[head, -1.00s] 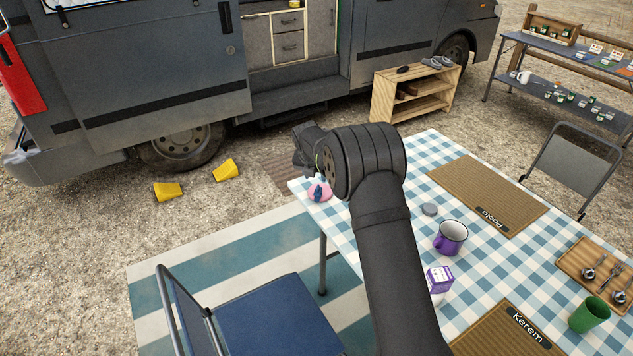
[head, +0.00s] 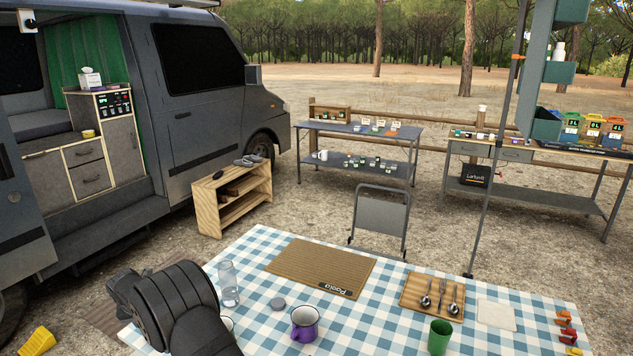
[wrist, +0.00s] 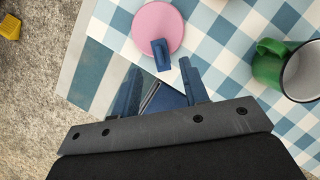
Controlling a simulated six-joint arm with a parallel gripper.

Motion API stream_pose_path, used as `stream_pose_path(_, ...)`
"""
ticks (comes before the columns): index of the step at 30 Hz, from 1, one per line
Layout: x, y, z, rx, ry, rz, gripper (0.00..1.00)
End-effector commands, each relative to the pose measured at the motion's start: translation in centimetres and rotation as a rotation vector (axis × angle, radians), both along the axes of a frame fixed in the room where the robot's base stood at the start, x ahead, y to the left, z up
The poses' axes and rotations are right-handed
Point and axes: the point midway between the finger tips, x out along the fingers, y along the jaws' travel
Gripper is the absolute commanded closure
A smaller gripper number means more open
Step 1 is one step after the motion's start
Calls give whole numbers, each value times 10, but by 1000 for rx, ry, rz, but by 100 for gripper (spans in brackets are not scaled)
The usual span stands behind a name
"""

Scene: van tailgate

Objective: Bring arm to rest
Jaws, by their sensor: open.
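My gripper (wrist: 160,88) is open, and nothing shows between its two blue fingers. In the wrist view it hangs over the edge of the checked tablecloth (wrist: 215,48). A pink disc (wrist: 152,22) with a blue piece on it (wrist: 160,55) lies on the cloth just beyond the fingertips, apart from them. A green mug (wrist: 268,70) stands to the right. In the head view my gripper (head: 122,292) shows only in part at the lower left, beside the table's left edge. My arm hides that corner of the table.
A clear bottle (head: 228,284) stands close to my arm, with a purple mug (head: 305,324) and green cup (head: 440,337) further right. A wooden shelf (head: 208,212) and the grey van (head: 200,125) stand behind. Yellow chocks (head: 38,341) lie on the ground at left.

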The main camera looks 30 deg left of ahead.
Motion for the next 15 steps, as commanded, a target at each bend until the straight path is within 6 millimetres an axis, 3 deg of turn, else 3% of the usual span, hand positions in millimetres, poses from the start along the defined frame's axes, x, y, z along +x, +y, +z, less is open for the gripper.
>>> stream_pose_path(13,19,19,-69,-1,0,1,59)
stream_pose_path(15,19,20,-53,5,-1,1,59)
